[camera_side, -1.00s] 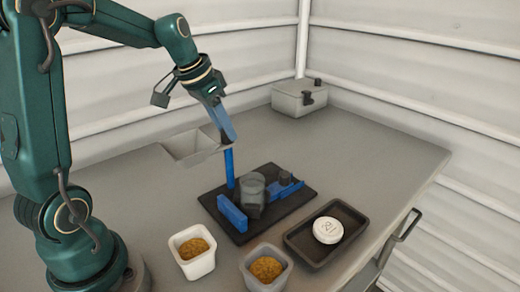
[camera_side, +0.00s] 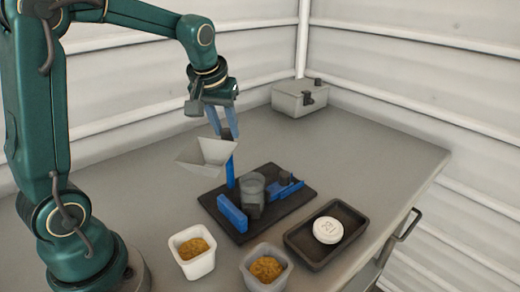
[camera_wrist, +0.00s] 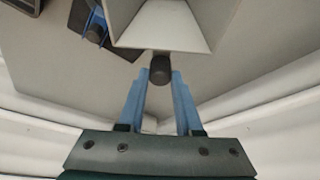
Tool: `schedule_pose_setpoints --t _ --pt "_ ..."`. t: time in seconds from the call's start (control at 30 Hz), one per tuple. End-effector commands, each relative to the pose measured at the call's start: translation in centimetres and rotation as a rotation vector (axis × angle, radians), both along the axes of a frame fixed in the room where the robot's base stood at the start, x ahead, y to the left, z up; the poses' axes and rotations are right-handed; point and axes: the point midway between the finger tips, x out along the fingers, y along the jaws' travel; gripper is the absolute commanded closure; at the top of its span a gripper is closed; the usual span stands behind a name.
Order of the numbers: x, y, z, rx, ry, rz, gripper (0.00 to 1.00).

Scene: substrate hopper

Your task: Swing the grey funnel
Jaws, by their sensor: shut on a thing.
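The grey funnel (camera_side: 205,153) is at the top of a blue post (camera_side: 230,172) in the side view, its wide mouth up and to the left of the post. In the wrist view its sloped inside (camera_wrist: 165,25) fills the top middle. My gripper (camera_side: 227,132) is above the post, shut on the funnel's dark round knob (camera_wrist: 160,69), which shows between the fingertips in the wrist view. A clear jar (camera_side: 252,190) stands on the dark base plate (camera_side: 272,221), to the right of the post. The funnel's spout is hard to make out.
A blue block (camera_side: 232,214) and a blue clamp-like part (camera_side: 287,190) flank the jar. In front are a white tub (camera_side: 193,264) and a grey tub (camera_side: 264,284) of brown grains, and a black tray (camera_side: 352,222) with a white lid-like disc (camera_side: 327,230). A grey box (camera_side: 299,99) stands at the back.

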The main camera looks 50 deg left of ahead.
Motion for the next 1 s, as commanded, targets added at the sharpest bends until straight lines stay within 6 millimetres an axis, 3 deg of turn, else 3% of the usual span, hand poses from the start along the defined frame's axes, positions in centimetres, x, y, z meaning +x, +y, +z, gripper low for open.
schedule_pose_setpoints --t 0.6,1.0 --pt "0.48 -0.25 0.07 0.0 -0.007 0.583 1.0" --pt "0.62 -0.29 0.07 -0.004 -0.008 0.874 1.0"
